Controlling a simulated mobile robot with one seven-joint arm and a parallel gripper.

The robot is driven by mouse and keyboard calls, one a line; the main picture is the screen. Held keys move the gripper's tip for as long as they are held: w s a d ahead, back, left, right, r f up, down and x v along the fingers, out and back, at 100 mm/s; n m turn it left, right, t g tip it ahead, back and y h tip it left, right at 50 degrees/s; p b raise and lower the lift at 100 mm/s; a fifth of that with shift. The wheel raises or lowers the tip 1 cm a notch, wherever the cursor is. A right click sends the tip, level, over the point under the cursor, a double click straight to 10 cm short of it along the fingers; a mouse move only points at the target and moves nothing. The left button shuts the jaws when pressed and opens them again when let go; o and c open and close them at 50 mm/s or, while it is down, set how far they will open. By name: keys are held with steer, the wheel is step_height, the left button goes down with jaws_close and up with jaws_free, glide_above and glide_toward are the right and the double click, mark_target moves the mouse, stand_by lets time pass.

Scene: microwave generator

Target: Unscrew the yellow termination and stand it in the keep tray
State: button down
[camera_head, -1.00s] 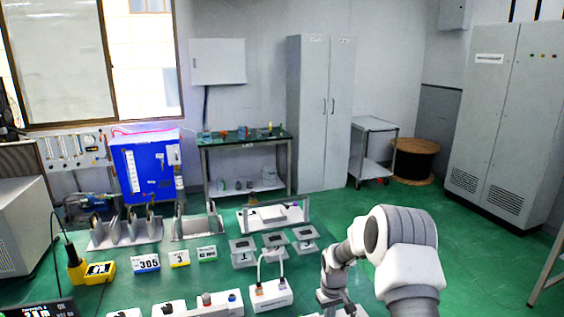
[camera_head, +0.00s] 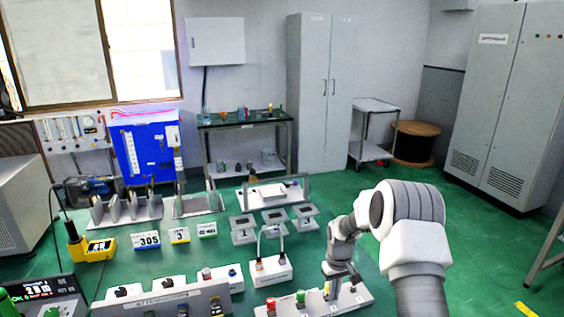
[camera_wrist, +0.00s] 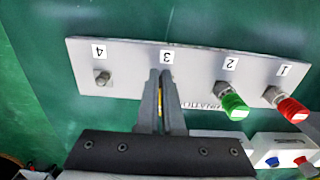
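The termination panel (camera_wrist: 125,80) lies under my gripper, with places labelled 1 to 4 in the wrist view. My gripper (camera_wrist: 160,78) is over place 3, its fingers close together with a narrow strip of the yellow termination (camera_wrist: 160,100) showing between them. The fingers hide most of it, and its thread is not visible. A green termination (camera_wrist: 234,106) is on place 2 and a red one (camera_wrist: 292,109) on place 1. Place 4 has a bare metal connector (camera_wrist: 103,78). In the head view my gripper (camera_head: 335,292) is low over the panel. I cannot tell which tray is the keep tray.
A white box (camera_head: 270,270) with a looped handle stands behind the panel. The attenuator rack (camera_head: 165,303) is to its left. Small grey stands (camera_head: 243,230) and a grey tray (camera_head: 272,196) are farther back.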

steer(key=shift+w+d+r, duration=0.1)
steer(key=shift+w, duration=0.15)
steer(key=shift+s+d, duration=0.15)
steer(key=shift+s+d, duration=0.15)
steer(key=shift+s, duration=0.05)
step_height(320, 180, up, 6)
steer(key=p, duration=0.2)
steer(key=shift+p, duration=0.35)
steer(key=shift+a, duration=0.3)
